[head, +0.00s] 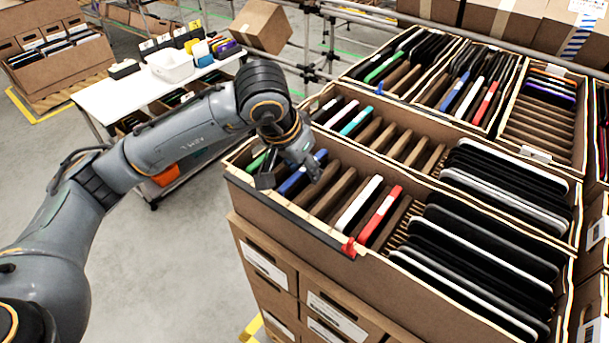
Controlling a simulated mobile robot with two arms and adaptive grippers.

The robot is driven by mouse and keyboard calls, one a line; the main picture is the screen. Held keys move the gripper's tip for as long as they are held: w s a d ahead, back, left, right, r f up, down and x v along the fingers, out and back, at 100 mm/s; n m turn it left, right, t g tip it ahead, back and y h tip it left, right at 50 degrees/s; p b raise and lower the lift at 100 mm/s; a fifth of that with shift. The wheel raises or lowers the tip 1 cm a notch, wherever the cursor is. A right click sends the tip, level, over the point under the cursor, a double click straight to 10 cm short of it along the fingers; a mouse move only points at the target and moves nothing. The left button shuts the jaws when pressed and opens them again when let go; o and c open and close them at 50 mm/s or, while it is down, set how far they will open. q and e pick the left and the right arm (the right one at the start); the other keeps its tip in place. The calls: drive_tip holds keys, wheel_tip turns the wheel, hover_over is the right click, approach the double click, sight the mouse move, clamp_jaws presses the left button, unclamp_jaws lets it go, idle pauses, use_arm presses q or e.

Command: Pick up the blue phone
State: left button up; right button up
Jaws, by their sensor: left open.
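A blue phone (293,182) stands on edge in a slot of the nearest brown carton (297,215), near its left end. My left gripper (289,177) is directly above this phone, pointing down, with its fingers apart. The gripper hides part of the phone, and I cannot tell whether a finger touches it. Another blue phone (453,97) stands in a carton further back. My right gripper is not in view.
Several black phones (470,270) fill the right part of the near carton. Cardboard dividers stand close around the gripper. A red clip (349,247) sits on the front rim. A white table (110,99) with bins stands at the back left.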

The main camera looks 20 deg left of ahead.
use_arm(q)
clamp_jaws()
drive_tip(key=shift+r, duration=0.1)
